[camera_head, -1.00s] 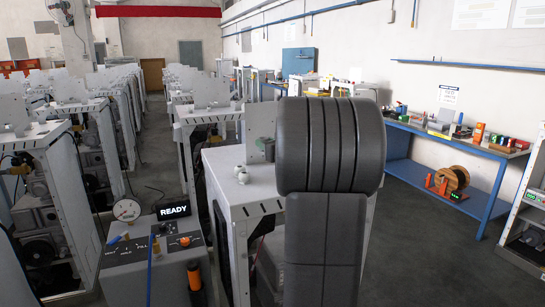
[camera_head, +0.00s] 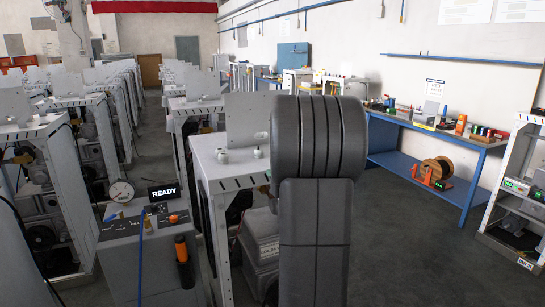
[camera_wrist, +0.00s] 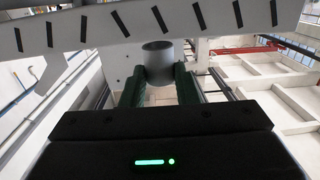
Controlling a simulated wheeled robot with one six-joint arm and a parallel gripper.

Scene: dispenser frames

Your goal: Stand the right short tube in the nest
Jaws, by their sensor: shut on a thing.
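A short grey tube (camera_wrist: 158,62) with a round open end is between the two dark green fingers of my gripper (camera_wrist: 160,85) in the wrist view. The fingers are shut on it, one on each side. In the head view my arm hides most of the gripper and the tube. Two small white fittings stand on the light grey top of the nearest dispenser frame (camera_head: 208,172): a left one (camera_head: 222,156) and a right one (camera_head: 257,153). I cannot tell whether either is the nest. My arm covers the right part of that top.
A slotted grey frame edge (camera_wrist: 150,25) crosses the top of the wrist view, close to the tube.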

